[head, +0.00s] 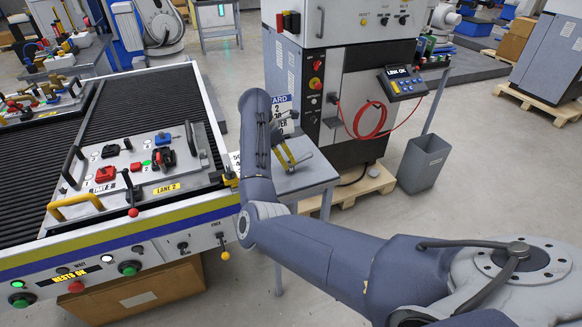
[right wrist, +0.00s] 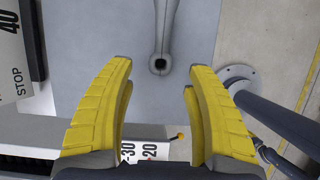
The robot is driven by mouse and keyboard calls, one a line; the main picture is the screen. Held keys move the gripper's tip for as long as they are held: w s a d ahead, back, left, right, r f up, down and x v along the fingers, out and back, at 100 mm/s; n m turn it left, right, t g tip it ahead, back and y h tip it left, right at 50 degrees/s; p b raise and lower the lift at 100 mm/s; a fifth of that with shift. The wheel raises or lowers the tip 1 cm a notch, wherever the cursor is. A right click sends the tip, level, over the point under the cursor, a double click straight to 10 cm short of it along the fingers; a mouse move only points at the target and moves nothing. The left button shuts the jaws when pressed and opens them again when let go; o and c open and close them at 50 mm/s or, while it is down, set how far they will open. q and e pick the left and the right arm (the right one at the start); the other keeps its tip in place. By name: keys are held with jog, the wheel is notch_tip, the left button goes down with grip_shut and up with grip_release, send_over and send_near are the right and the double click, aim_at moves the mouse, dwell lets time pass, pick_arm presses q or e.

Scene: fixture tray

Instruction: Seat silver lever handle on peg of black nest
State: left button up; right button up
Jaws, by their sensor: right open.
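The silver lever handle (right wrist: 165,36) lies on a grey surface in the right wrist view, its dark-holed end towards my fingers. In the head view it is a small grey piece (head: 303,158) on the side table. My right gripper (right wrist: 161,75) is open above the table, its yellow fingertips on either side of the holed end, with gaps. In the head view this gripper (head: 289,160) is partly hidden by my arm. The fixture tray (head: 199,178) holds a black nest (head: 163,158); I cannot make out its peg clearly. My left gripper is not in view.
The grey side table (head: 312,178) stands right of the conveyor (head: 38,190). The tray also holds a red block (head: 106,174) and a blue part (head: 163,139). A red-knobbed lever (head: 132,211) rises at the tray's front. A machine cabinet (head: 345,85) stands behind the table.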

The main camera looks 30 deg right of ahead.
aim_at(290, 164)
jog(key=shift+x, duration=2.25)
jog(key=shift+c, duration=0.3)
grip_shut()
